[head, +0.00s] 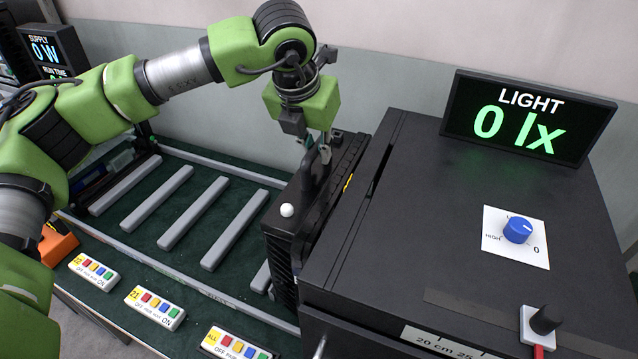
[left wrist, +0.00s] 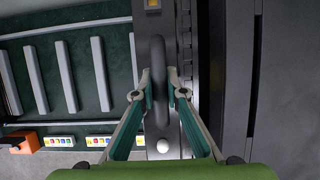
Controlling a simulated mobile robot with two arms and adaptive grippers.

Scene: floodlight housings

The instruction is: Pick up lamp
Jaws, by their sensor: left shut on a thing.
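The lamp is a black finned floodlight housing (head: 279,258) with a looped handle (head: 309,174) and a white knob (head: 287,210) on top. It stands upright at the right end of the green rack, close beside the black box. My left gripper (head: 318,150) points down from above and is shut on the handle. In the left wrist view the dark handle (left wrist: 158,70) runs between the two fingertips (left wrist: 159,92). I cannot tell whether the lamp's base rests on the rack or is lifted. My right gripper is not in view.
The black box (head: 390,230) carries a LIGHT display (head: 528,118) reading 0 lx and a blue dial (head: 518,230). The green rack (head: 150,240) has several bare grey rails (head: 192,212). Button panels (head: 155,308) line its front edge. An orange part (head: 58,245) lies at left.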

